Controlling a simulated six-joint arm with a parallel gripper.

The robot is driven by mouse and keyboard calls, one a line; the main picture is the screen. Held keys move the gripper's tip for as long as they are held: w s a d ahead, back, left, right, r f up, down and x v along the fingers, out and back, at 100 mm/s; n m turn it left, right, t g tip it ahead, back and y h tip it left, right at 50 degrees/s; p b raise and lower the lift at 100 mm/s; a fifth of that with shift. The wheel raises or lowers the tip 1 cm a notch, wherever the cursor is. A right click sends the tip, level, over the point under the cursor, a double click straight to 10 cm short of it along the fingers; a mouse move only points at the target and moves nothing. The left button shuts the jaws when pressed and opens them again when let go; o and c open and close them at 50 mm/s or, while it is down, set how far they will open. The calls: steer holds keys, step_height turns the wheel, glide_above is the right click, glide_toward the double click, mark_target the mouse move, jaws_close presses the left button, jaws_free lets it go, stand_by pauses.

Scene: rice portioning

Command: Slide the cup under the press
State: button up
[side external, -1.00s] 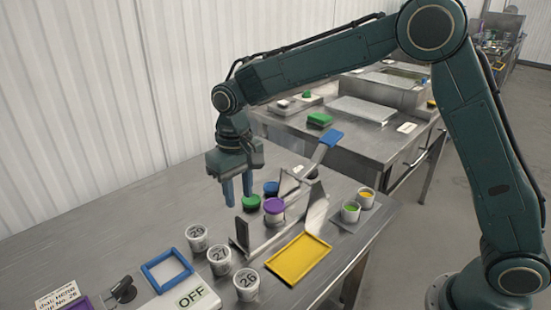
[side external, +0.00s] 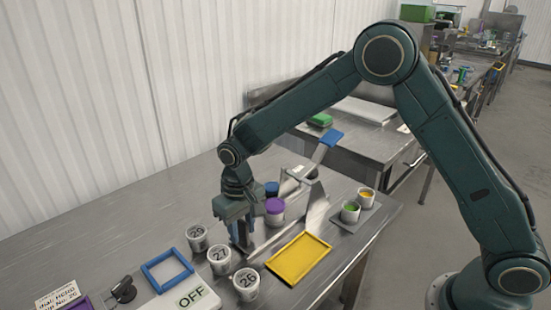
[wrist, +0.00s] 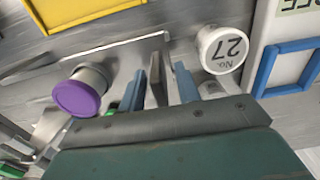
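White numbered cups stand on the steel table: cup 27 (side external: 219,260), cup 26 (side external: 246,284) and one apparently marked 25 (side external: 197,238). Cup 27 also shows in the wrist view (wrist: 222,48), to the right of my fingers. A metal frame with a blue-ended lever (side external: 329,138), apparently the press, stands behind the purple-lidded container (side external: 275,206). My gripper (side external: 243,245) is low, beside the near end of a metal rail. In the wrist view its blue fingers (wrist: 158,88) are apart, with an upright grey plate (wrist: 156,78) between them and gaps visible; contact is unclear.
A yellow tray (side external: 271,267) lies in front of the rail. Green- and yellow-filled cups (side external: 351,212) stand on a grey pad at right. A blue frame (side external: 150,280) and OFF panel (side external: 190,298) are at front left. A blue-lidded container (side external: 272,188) stands behind the purple one.

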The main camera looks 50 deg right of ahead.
jaws_close()
steer(key=d, duration=1.4)
steer(key=shift+d, duration=0.3)
steer(key=shift+c, duration=1.1)
jaws_free()
steer(key=shift+d, duration=0.1)
steer(key=shift+o, duration=1.1)
